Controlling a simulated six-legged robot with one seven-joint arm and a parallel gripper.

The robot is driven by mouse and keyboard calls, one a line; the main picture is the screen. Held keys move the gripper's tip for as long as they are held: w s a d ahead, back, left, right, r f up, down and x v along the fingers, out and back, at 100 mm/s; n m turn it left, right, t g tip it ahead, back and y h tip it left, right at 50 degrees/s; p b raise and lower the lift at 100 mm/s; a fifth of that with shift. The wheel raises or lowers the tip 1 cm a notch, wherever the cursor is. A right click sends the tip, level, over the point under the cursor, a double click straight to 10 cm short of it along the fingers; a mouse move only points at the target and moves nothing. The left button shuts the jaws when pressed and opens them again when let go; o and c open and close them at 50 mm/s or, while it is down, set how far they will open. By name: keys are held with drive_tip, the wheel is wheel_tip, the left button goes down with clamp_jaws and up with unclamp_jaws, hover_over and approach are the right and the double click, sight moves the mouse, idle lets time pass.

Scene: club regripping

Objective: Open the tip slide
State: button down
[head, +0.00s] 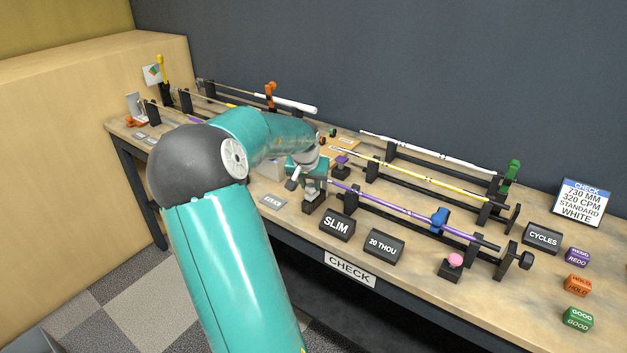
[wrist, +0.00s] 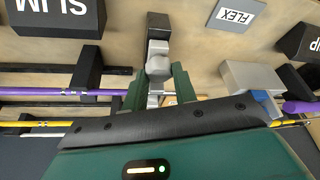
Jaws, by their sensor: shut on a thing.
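My gripper (wrist: 159,88) is closed around a grey knob (wrist: 158,65) in the wrist view. The knob sits by a dark block (wrist: 158,25) and looks like the handle of the tip slide; I cannot tell how far open the slide is. In the head view my gripper (head: 310,172) is at the near bench edge, at the left end of the purple shaft (head: 390,208). The purple shaft (wrist: 60,91) also shows left of the fingers in the wrist view. A grey block (wrist: 252,78) with a blue part stands right of the fingers.
The SLIM block (head: 337,225) and the 20 THOU block (head: 383,244) stand near the front edge. A yellow shaft (head: 420,178) and a white shaft (head: 430,150) lie in holders behind. A FLEX plate (wrist: 235,14) lies flat nearby.

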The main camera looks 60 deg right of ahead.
drive_tip(key=shift+d, duration=0.1)
drive_tip(key=c, duration=1.1)
unclamp_jaws()
drive_tip(key=shift+r, duration=0.1)
drive_tip(key=v, duration=1.3)
drive_tip(key=shift+r, duration=0.3)
drive_tip(key=shift+a, duration=0.2)
